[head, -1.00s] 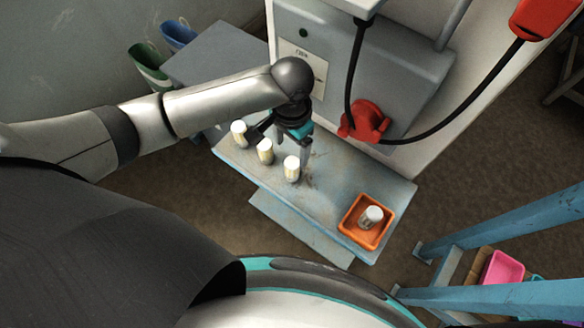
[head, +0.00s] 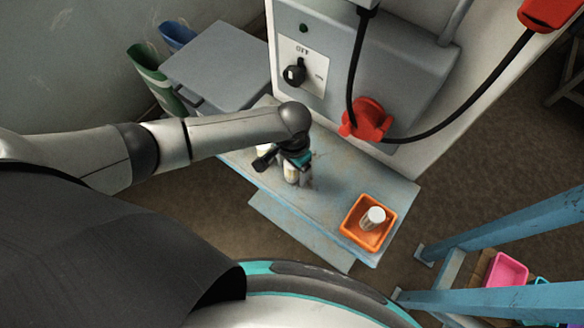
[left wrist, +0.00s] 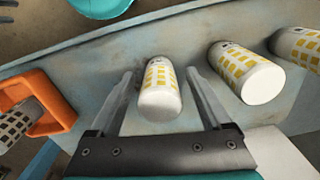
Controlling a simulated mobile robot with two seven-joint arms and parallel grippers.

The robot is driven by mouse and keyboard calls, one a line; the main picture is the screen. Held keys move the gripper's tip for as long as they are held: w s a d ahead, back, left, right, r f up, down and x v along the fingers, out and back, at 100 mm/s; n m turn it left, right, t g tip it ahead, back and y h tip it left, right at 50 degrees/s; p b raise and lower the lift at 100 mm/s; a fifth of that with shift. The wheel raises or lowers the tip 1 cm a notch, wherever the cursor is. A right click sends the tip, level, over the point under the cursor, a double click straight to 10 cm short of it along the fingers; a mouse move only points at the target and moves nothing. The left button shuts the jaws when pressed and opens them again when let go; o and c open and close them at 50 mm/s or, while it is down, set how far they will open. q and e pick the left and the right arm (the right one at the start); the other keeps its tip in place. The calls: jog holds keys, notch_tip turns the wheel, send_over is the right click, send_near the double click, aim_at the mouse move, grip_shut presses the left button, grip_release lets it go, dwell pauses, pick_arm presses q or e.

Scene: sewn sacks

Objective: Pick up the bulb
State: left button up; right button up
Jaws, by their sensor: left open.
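Several white cylinders with yellow squares, apparently the bulbs, stand on the grey-blue bench (head: 335,190). One bulb (left wrist: 160,90) lies between the two parted fingers of my left gripper (left wrist: 160,74) in the left wrist view, with a visible gap on each side. In the head view my left gripper (head: 298,176) is low over the bench at that front bulb (head: 290,173), partly covering it. A second bulb (left wrist: 246,72) and a third (left wrist: 300,46) stand to the right in the wrist view. My right gripper is not seen.
An orange tray (head: 355,240) at the bench's right end holds another white cylinder (head: 373,217) with dark squares. A grey switch cabinet with a red plug (head: 367,120) and black cable stands behind the bench. The bench between gripper and tray is clear.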

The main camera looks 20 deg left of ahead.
pick_arm(q)
grip_shut()
dwell(0.6)
